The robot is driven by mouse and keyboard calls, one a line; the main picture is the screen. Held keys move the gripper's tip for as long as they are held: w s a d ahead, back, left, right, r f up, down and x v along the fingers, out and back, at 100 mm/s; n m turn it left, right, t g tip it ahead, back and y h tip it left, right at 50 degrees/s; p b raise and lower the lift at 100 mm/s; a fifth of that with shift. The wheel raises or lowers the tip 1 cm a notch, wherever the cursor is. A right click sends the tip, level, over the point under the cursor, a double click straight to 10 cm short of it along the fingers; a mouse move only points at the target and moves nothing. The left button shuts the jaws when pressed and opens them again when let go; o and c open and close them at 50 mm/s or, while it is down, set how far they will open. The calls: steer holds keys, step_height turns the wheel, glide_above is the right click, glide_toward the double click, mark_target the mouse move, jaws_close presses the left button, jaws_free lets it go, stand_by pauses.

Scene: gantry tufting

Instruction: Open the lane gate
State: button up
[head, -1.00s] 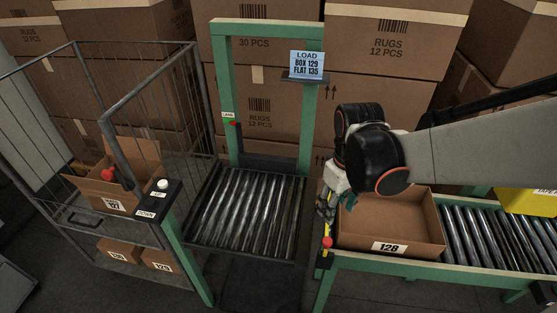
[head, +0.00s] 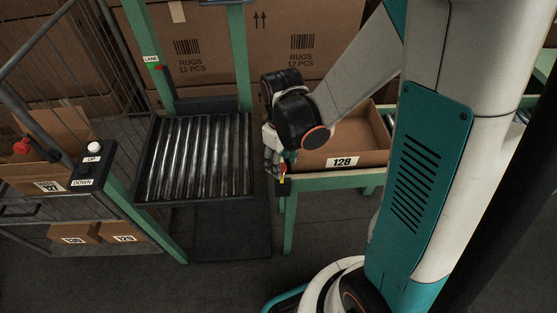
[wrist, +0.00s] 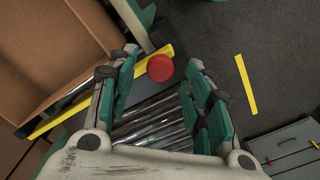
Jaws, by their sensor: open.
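The lane gate is a yellow bar (wrist: 156,55) with a round red knob (wrist: 160,68) at its end. It stands at the left end of the conveyor beside box 128. My gripper (wrist: 160,92) is open, with its teal-padded fingers on either side of the knob in the wrist view. I cannot tell whether they touch it. In the head view my gripper (head: 274,162) points down at the gate, where only a bit of red and yellow (head: 282,179) shows. The rest of the gate is hidden there.
Open box 128 (head: 341,162) sits on the green-framed conveyor (head: 330,182). The roller lift platform (head: 200,155) is left of it, with an UP/DOWN button post (head: 92,168). A wire cart (head: 75,215) holds boxes at far left. The wrist view shows a yellow floor strip (wrist: 245,84).

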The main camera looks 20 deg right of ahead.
steer(key=shift+f, duration=0.6)
